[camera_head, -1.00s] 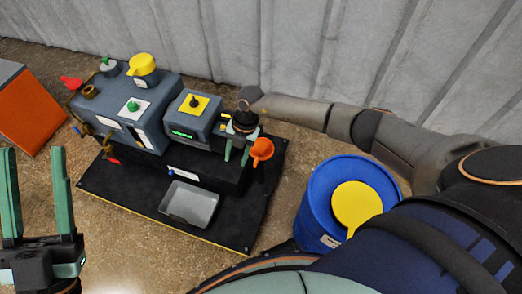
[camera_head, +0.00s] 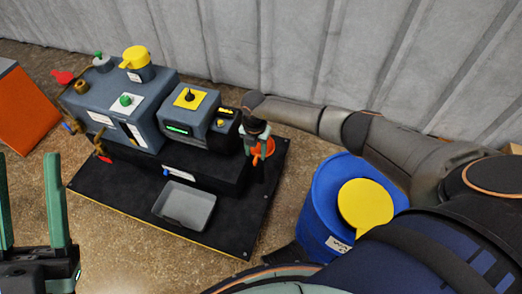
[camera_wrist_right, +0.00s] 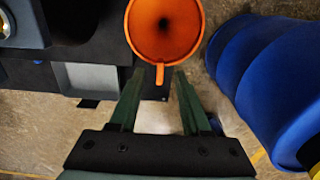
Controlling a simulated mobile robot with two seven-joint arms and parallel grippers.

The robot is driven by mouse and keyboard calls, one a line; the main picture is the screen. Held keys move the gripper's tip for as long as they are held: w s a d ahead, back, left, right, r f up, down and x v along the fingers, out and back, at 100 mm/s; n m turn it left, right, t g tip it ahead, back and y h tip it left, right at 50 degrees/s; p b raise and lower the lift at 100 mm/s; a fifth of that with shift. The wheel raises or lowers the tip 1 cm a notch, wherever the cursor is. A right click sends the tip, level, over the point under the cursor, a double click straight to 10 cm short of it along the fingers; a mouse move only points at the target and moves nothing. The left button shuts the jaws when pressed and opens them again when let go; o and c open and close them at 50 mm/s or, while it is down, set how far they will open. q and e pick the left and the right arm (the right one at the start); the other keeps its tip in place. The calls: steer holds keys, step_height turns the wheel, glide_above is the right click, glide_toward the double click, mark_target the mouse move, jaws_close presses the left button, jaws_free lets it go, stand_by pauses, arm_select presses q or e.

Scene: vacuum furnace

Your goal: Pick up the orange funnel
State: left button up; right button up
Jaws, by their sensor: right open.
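The orange funnel (camera_head: 267,147) is at the right end of the grey machine, partly hidden by my right gripper (camera_head: 258,160) in the head view. In the right wrist view the funnel (camera_wrist_right: 166,28) shows its wide round mouth, with a short orange tab pointing toward the gripper. My right gripper (camera_wrist_right: 159,74) is open there, its green fingertips on either side of the tab's end. I cannot tell whether they touch it. My left gripper (camera_head: 26,157) is open and empty at the lower left of the head view.
The grey machine (camera_head: 120,113) stands on a black base plate (camera_head: 232,226) with an empty grey tray (camera_head: 184,206). A blue drum (camera_head: 322,205) with a yellow paddle-shaped piece on top stands right of the plate. A corrugated wall (camera_head: 230,45) runs behind. An orange block (camera_head: 25,112) is at left.

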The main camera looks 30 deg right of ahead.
mark_target(256, 156)
step_height(256, 156, down, 3)
steer(key=shift+f+b, duration=0.2)
steer(key=shift+b, duration=0.6)
arm_select(q)
steer(key=f, duration=0.2)
steer(key=shift+w+d+f, duration=0.1)
steer(key=shift+d+f, duration=0.1)
steer(key=shift+f, duration=0.1)
arm_select(e)
steer(key=shift+r, duration=0.1)
arm_select(q)
steer(key=shift+r, duration=0.1)
arm_select(e)
jaws_close()
steer(key=shift+d, duration=0.1)
